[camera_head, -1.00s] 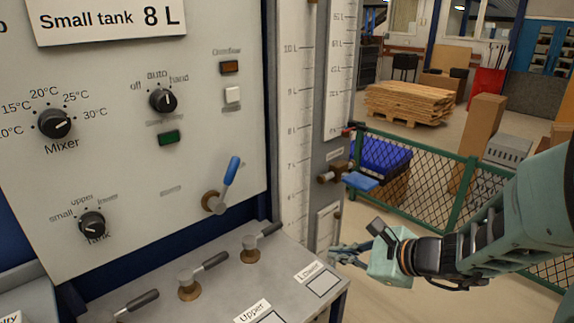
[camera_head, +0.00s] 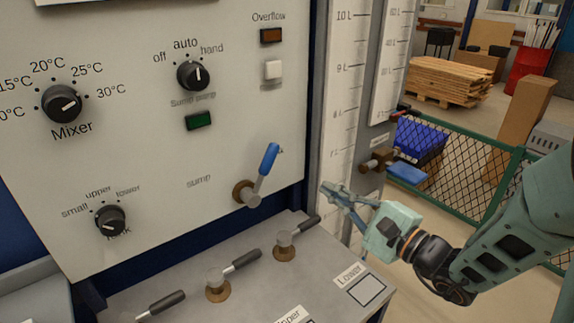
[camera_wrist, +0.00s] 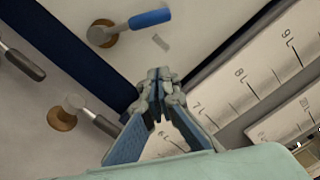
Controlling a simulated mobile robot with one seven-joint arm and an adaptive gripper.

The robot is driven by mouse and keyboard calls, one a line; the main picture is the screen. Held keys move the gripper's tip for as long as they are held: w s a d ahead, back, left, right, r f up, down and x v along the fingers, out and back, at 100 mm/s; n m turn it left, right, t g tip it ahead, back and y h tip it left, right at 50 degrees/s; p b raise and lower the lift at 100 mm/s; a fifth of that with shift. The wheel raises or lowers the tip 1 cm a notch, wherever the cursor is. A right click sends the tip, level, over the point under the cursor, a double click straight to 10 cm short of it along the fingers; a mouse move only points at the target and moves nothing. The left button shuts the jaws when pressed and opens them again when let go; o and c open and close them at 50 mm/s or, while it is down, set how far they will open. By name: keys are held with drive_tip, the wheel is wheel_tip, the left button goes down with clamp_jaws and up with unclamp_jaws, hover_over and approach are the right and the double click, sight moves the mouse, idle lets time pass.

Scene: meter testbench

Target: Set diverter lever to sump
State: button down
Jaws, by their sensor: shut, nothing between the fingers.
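The diverter lever (camera_head: 268,160) has a blue handle on a brass hub on the panel face. Its handle points up and slightly right, away from the word "sump" (camera_head: 199,181) printed to its left. The lever also shows in the wrist view (camera_wrist: 149,18), near the top. My gripper (camera_head: 328,189) is to the right of the lever, in front of the level scales, apart from it. In the wrist view my gripper's fingertips (camera_wrist: 159,76) are together and empty, below the lever.
Several black-handled valves (camera_head: 243,259) stand on the ledge below the panel. Knobs, including the tank selector (camera_head: 111,220), sit to the left. A brass valve with a blue handle (camera_head: 407,172) is behind my gripper, by a green mesh fence (camera_head: 468,175).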

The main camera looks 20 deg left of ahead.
sight(261, 174)
drive_tip(key=w+a+r+p, duration=0.1)
drive_tip(key=a+r+p, duration=0.1)
drive_tip(key=a, duration=0.9)
drive_tip(key=shift+w+a+p, duration=0.15)
drive_tip(key=shift+w+p, duration=0.15)
drive_tip(key=shift+p, duration=0.05)
drive_tip(key=shift+r+b, duration=0.15)
drive_tip(key=shift+b, duration=0.35)
